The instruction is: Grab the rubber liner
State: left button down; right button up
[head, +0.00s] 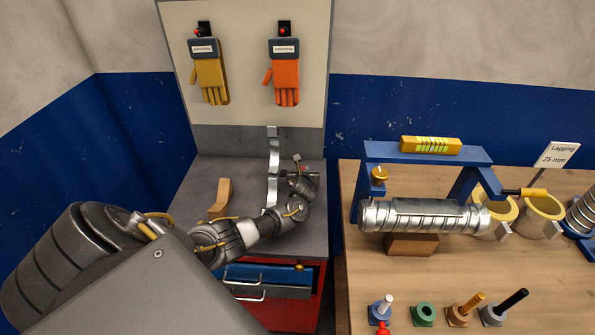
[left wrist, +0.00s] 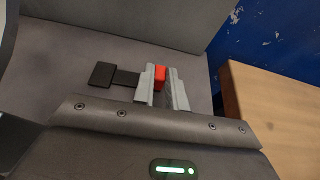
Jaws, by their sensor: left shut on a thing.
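My left gripper (head: 303,172) reaches over the grey top of the tool cabinet at the back. In the left wrist view its two pale fingers (left wrist: 163,88) are closed on a dark grey piece with a red end (left wrist: 160,73). This piece may be the rubber liner, but I cannot tell for sure. A flat black square with a dark strip (left wrist: 102,75) lies to the left of the fingers. In the head view the arm and hand hide most of the held piece. My right gripper is not in view.
The blue drawer (head: 255,276) is open. The wooden table (head: 365,300) at right bears the spiral duct (head: 420,215), a blue frame (head: 380,152) and several pegged blocks.

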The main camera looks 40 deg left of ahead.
pick_arm(q)
jog(key=shift+r, duration=0.15)
jog(key=shift+r, duration=0.3)
notch_tip(320, 180, up, 2)
jog(key=shift+r, duration=0.25)
jog(key=s+d+r+p, duration=0.4)
jog(key=d+r, duration=0.5)
jog(key=d, duration=0.3)
jog(key=shift+p+v, duration=0.4)
jog(key=shift+v, duration=0.55)
